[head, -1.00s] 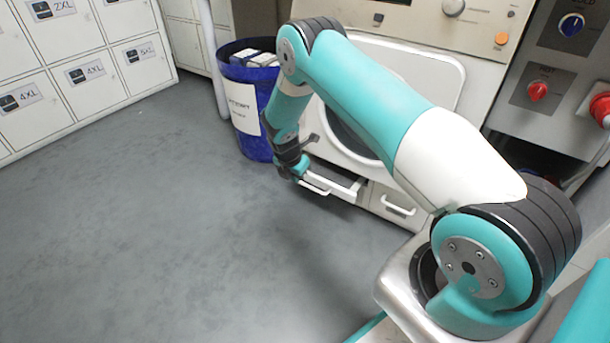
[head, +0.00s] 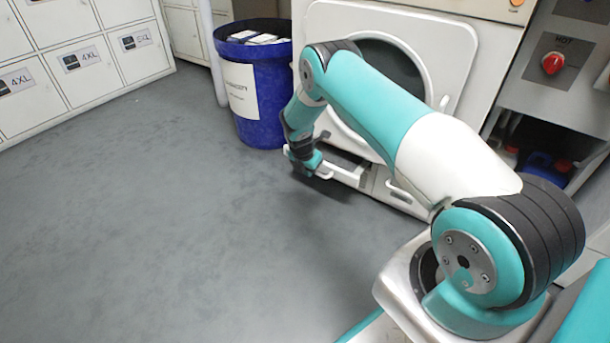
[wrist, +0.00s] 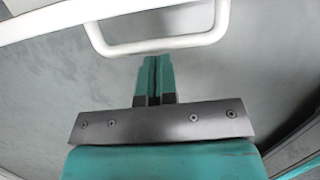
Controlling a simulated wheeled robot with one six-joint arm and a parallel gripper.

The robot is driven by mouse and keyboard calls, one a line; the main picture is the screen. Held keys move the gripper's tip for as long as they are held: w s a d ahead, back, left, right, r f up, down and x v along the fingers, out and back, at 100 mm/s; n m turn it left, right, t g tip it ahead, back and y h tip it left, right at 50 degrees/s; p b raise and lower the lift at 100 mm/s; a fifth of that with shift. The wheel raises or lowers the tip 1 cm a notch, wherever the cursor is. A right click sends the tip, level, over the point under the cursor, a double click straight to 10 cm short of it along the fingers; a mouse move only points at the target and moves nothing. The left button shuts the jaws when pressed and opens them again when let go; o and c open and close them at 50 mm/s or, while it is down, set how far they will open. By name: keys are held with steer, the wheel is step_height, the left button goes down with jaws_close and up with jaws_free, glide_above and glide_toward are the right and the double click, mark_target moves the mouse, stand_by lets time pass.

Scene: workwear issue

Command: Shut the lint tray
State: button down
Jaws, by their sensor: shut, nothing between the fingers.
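The lint tray (head: 348,176) is a light drawer low on the front of the white dryer. It stands partly pulled out, with its inside showing from above. Its white bar handle (head: 326,173) also shows at the top of the wrist view (wrist: 160,46). My gripper (head: 309,168) is low in front of the tray, close by the handle. In the wrist view my gripper's teal fingers (wrist: 154,62) are together and empty, with their tips just short of the handle bar. I cannot tell whether they touch it. My forearm partly hides the dryer.
A blue bin (head: 262,95) with white items inside stands left of the dryer. A shut drawer front (head: 395,190) sits right of the tray. White lockers (head: 75,70) line the back left. The grey floor (head: 150,220) at left and in front is clear.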

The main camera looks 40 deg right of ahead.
steer(key=shift+d, duration=0.1)
steer(key=d, duration=0.1)
steer(key=w+d, duration=0.1)
steer(key=d, duration=0.1)
steer(key=shift+d, duration=0.25)
steer(key=shift+a, duration=0.1)
